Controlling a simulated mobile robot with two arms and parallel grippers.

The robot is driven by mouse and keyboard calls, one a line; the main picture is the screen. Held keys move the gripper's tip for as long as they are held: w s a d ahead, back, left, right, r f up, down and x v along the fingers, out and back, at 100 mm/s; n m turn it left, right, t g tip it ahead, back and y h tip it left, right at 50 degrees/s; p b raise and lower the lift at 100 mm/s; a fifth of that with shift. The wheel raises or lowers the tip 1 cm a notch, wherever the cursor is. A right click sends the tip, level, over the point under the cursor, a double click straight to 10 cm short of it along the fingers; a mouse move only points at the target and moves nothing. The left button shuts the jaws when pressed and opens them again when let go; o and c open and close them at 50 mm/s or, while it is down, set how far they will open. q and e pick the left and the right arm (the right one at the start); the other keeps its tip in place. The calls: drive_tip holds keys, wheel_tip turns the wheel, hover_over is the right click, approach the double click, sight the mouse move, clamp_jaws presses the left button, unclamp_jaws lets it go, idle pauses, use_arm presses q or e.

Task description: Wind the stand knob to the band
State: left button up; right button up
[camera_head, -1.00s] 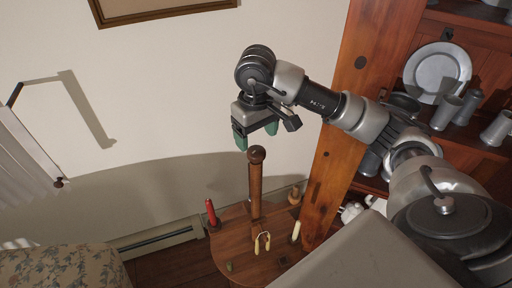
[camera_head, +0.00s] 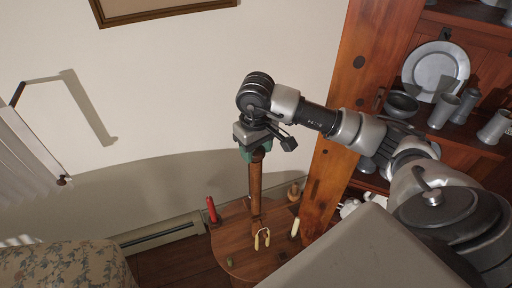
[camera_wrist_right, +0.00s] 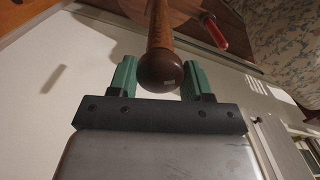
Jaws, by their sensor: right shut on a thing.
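The stand knob is a dark brown ball on top of an upright wooden post (camera_head: 256,190). The post rises from a round-edged wooden stand (camera_head: 235,230). My right gripper (camera_head: 251,153) is over the post's top, pointing down, and mostly hides the knob (camera_head: 258,153). In the right wrist view the knob (camera_wrist_right: 160,72) sits between the two green fingers (camera_wrist_right: 159,80), and the gripper is shut on it. A small pale mark shows on the knob there. I cannot make out a band. My left gripper is not in view.
The stand's top bears a red-handled tool (camera_head: 211,210), a pale candle-like stick (camera_head: 295,228), a yellow-handled item (camera_head: 262,238) and a wooden spool (camera_head: 294,191). A wooden shelf unit (camera_head: 340,120) with pewter ware stands at right. A floral-covered piece (camera_head: 65,265) is at lower left.

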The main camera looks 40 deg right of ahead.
drive_tip(key=shift+f+m+b, duration=0.15)
drive_tip(key=shift+m+b, duration=0.55)
drive_tip(key=shift+b, duration=0.3)
drive_tip(key=m+b, duration=0.2)
drive_tip(key=shift+b, duration=0.3)
drive_tip(key=m+b, duration=0.3)
drive_tip(key=m, duration=0.1)
drive_tip(key=m+b, duration=0.2)
drive_tip(key=m, duration=0.1)
drive_tip(key=shift+m, duration=0.3)
drive_tip(key=m+b, duration=0.1)
drive_tip(key=m, duration=0.1)
drive_tip(key=shift+m+b, duration=0.4)
drive_tip(key=m+b, duration=0.1)
drive_tip(key=m, duration=0.2)
drive_tip(key=shift+m, duration=0.4)
drive_tip(key=m+b, duration=0.1)
drive_tip(key=m, duration=0.2)
drive_tip(key=m+b, duration=0.1)
drive_tip(key=m, duration=0.2)
drive_tip(key=shift+r, duration=0.2)
drive_tip(key=m, duration=0.5)
drive_tip(key=shift+m, duration=0.3)
drive_tip(key=m, duration=1.2)
drive_tip(key=shift+r+m, duration=0.1)
drive_tip(key=shift+m, duration=0.3)
drive_tip(key=m+p, duration=0.1)
drive_tip(key=m, duration=0.4)
drive_tip(key=shift+m, duration=0.3)
